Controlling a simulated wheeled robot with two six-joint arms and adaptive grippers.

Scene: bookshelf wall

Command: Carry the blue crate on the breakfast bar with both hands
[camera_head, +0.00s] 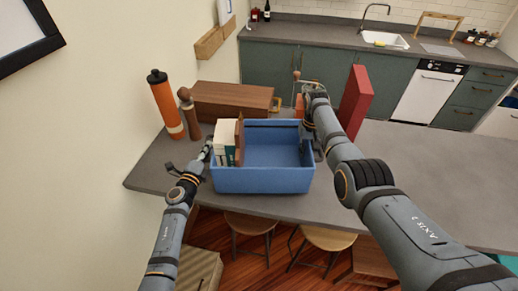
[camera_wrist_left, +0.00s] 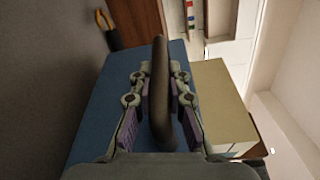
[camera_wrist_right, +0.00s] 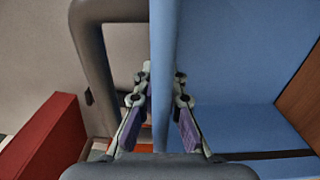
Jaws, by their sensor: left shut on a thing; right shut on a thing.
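The blue crate (camera_head: 262,180) sits at the near edge of the grey breakfast bar (camera_head: 415,175). Inside it, at its left end, cream-and-green book-like items (camera_head: 223,150) stand beside a brown board (camera_head: 239,140); the rest looks mostly empty. My left gripper (camera_head: 205,158) is at the crate's left end, and in its wrist view (camera_wrist_left: 160,100) the fingers are shut around a dark handle bar (camera_wrist_left: 160,65). My right gripper (camera_head: 310,140) is at the right end, and in its wrist view (camera_wrist_right: 160,95) the fingers straddle the blue wall (camera_wrist_right: 163,50), beside a dark handle (camera_wrist_right: 92,50).
A brown box (camera_head: 232,100) stands behind the crate. An orange bottle (camera_head: 165,105) and a brown mill (camera_head: 189,115) stand at the back left. A red upright block (camera_head: 355,100) stands right of the crate. The bar's right part is clear. Stools (camera_head: 327,238) stand below the near edge.

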